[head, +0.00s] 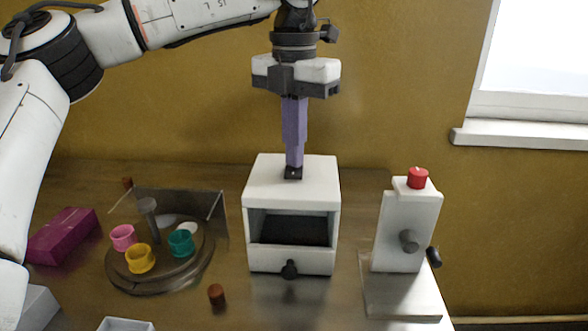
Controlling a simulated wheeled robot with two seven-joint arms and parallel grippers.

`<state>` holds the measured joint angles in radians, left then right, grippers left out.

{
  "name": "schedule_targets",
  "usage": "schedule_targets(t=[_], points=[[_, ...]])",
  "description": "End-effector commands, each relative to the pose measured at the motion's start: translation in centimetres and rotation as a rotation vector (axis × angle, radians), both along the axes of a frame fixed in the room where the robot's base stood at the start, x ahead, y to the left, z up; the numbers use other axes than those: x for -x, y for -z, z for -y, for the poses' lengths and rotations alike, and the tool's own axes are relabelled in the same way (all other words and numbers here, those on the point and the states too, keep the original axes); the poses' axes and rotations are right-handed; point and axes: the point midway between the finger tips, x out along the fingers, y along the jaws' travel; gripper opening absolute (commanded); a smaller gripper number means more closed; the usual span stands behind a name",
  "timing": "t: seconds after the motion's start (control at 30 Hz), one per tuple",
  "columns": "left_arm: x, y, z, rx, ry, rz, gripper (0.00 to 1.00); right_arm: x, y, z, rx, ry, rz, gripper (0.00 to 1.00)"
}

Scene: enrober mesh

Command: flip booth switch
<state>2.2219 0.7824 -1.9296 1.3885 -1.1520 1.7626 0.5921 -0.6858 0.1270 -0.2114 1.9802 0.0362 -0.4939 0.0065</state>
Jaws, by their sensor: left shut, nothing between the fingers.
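The white booth (263,185) stands on the table in the middle, with a dark opening in front and a black knob (289,269) at the bottom of its front. A small black switch (293,173) sits on top of the booth. My left gripper (294,163) points straight down over it, with long purple fingers shut and empty. The fingertips are at or just above the switch and partly hide it; I cannot tell whether they touch. My right gripper is not in view.
A round turntable (150,283) with pink, yellow and teal cups stands at left, with a clear panel behind it. A magenta box (62,236) lies farther left. A white stand (405,235) with a red button (418,177) is at right. A brown piece (216,294) lies in front.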

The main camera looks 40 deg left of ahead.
Motion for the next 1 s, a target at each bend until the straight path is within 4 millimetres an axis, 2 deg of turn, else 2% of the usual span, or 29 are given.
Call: schedule_targets(t=[0.13,0.2,0.4,1.0], points=[[0.2,0.5,0.0,-0.003,0.001,-0.012,0.0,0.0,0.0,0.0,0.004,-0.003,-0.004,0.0],[0.2,-0.6,0.0,-0.003,0.002,-0.013,0.0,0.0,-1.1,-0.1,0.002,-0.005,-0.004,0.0],[0.1,-2.3,0.0,-0.002,0.001,-0.01,0.0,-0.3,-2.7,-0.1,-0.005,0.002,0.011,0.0],[0.1,-6.7,0.0,-0.002,0.0,-0.007,0.0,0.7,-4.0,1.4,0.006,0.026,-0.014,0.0]])
